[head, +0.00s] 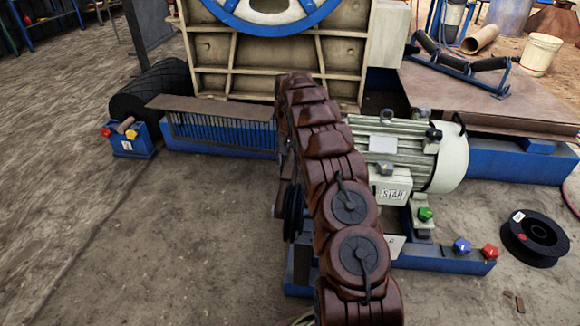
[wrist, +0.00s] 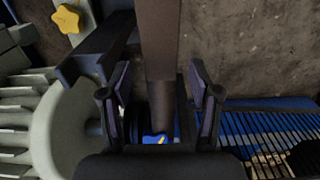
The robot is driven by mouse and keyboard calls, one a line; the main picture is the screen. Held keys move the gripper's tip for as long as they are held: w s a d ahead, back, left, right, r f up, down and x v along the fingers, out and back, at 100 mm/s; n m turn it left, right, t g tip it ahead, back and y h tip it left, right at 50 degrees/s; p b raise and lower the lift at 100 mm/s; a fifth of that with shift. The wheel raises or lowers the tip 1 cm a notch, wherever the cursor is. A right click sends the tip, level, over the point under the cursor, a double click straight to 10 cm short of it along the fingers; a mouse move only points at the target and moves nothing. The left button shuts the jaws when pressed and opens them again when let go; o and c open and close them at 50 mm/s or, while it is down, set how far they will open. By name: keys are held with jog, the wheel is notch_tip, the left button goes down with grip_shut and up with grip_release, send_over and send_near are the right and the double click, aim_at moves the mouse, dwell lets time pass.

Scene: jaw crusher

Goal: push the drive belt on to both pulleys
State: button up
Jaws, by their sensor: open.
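The motor (head: 400,150) is pale green-grey, with a dark grooved pulley (head: 293,210) left of my arm. A blue-rimmed wheel (head: 270,22) on the crusher is cut off by the top edge of the head view; I cannot tell whether it is the other pulley. I cannot make out the drive belt for certain. In the wrist view my gripper (wrist: 158,100) is open. A brown-grey strip (wrist: 158,45) runs down between its fingers; I cannot tell what it is or whether they touch it. My arm hides the gripper in the head view.
A blue slatted guard (head: 222,132) runs along the crusher's base. A small blue box (head: 132,141) with coloured knobs stands at left. Green, blue and red knobs (head: 462,246) sit on the motor's blue frame. A black spool (head: 535,237) lies at right. The left floor is clear.

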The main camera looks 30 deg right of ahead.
jog(key=shift+f, duration=0.7)
jog(key=shift+c, duration=0.2)
grip_shut()
